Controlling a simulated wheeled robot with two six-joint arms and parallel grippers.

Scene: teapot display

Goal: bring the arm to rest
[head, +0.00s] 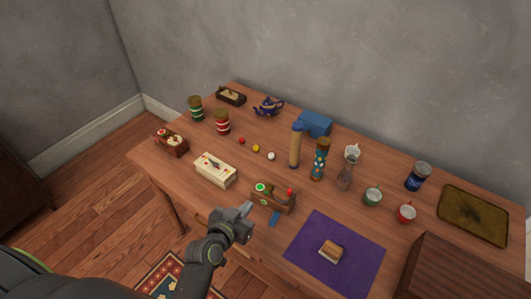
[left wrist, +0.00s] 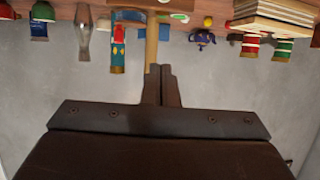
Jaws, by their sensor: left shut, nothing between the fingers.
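My left arm comes in from the lower left in the head view. Its gripper (head: 246,209) is shut and empty, above the table's front edge, in front of the wooden box with a green disc and a red knob (head: 272,198). In the left wrist view the two fingers (left wrist: 159,72) are together with nothing between them, and the table scene appears upside down along the top. The teapot (head: 268,107) is dark blue with gold and stands at the back of the table. My right gripper is not in view.
A brown slatted box (head: 465,270) stands front right.

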